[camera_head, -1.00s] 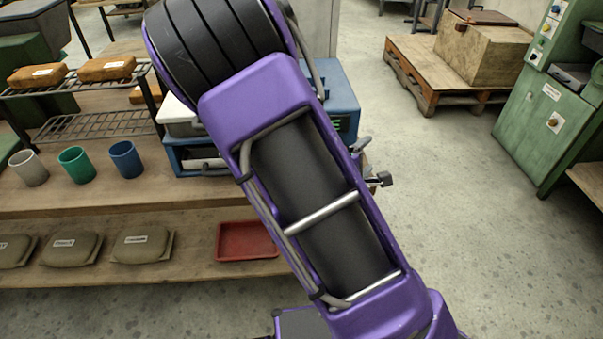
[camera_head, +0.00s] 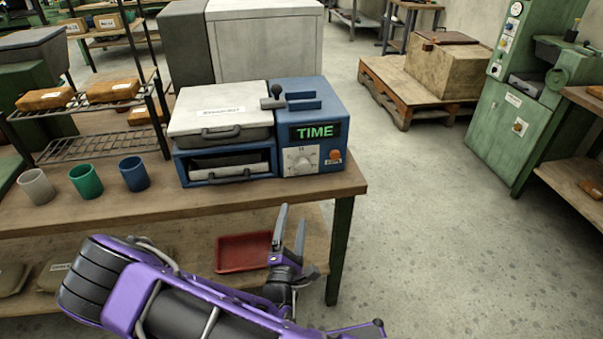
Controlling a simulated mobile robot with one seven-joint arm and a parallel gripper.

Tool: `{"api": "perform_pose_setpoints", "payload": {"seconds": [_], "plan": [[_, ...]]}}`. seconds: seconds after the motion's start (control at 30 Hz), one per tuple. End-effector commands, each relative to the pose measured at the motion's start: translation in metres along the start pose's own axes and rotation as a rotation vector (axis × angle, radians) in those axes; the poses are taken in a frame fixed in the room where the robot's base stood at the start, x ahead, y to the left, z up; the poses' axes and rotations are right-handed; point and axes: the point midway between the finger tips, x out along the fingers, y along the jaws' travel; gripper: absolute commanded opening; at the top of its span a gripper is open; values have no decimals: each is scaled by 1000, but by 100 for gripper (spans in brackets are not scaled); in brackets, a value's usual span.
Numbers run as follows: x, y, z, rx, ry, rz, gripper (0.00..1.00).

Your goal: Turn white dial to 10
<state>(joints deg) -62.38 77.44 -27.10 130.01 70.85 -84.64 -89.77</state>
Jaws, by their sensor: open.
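An orange-red button (camera_head: 335,156) sits to the right of the dial. My gripper (camera_head: 292,222) is open and empty, its two grey fingers pointing up. In the picture it is below the dial, in front of the table's front edge, and apart from the machine.
The machine's left part has a white lid (camera_head: 221,110) with a handle. Grey, green and blue cups (camera_head: 134,174) stand to the left on the wooden table (camera_head: 250,198). A red tray (camera_head: 240,252) lies on the lower shelf. Open floor (camera_head: 420,220) is to the right.

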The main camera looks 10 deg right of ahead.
Motion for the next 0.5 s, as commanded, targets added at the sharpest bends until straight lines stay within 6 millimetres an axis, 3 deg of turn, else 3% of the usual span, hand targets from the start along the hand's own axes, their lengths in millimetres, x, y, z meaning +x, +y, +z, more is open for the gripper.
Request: {"api": "perform_pose_setpoints", "payload": {"seconds": [0.5], "plan": [[111,0,1,3,-3,-1,82]]}}
